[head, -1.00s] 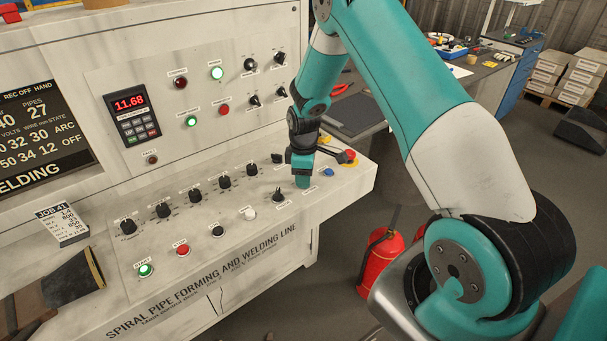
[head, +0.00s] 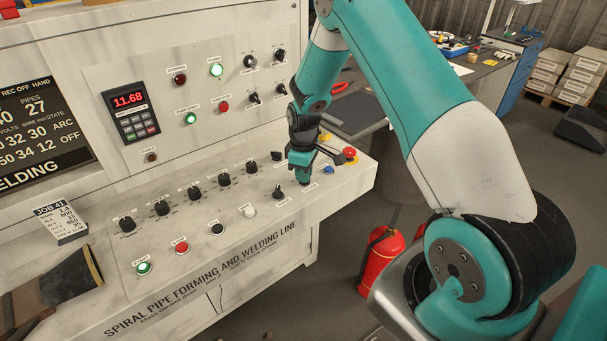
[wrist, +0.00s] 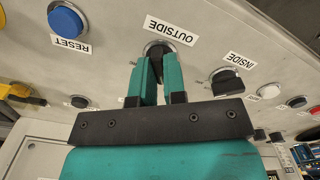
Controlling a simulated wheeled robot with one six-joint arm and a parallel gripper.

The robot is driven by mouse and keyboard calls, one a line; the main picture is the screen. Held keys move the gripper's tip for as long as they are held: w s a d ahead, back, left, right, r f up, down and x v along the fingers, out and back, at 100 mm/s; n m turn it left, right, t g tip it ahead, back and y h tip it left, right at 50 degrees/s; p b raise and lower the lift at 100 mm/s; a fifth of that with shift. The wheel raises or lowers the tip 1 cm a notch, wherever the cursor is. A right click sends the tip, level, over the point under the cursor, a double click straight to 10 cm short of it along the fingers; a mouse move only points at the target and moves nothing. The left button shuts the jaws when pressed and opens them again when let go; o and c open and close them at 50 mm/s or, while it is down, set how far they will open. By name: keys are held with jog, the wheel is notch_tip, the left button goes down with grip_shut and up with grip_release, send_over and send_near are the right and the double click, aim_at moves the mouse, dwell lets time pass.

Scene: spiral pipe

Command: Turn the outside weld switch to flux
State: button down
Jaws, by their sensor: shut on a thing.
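The outside weld switch (wrist: 158,47) is a round dark knob in a metal ring on the sloping console, with an upside-down OUTSIDE label in the wrist view. My gripper (wrist: 158,72) is shut on it, with a teal finger on each side of the knob. The knob's pointer and the flux marking are hidden. In the head view my gripper (head: 303,181) reaches down to the console's right end and covers the switch. The black INSIDE switch (head: 279,193) is just left of it and also shows in the wrist view (wrist: 227,80).
A blue RESET button (wrist: 67,22) and a red emergency button (head: 349,153) lie near the console's right end. Several black knobs (head: 195,194) and lit buttons line the panel. A red fire extinguisher (head: 381,262) stands on the floor below.

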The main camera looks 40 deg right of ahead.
jog(key=m+b, duration=0.1)
jog(key=m, duration=0.5)
jog(key=shift+m, duration=0.3)
dwell(0.4)
jog(key=c, duration=1.2)
grip_release()
jog(key=shift+r, duration=0.15)
notch_tip(320, 180, up, 17)
jog(key=b, duration=0.2)
jog(key=shift+r+b, duration=0.1)
jog(key=shift+b, duration=0.2)
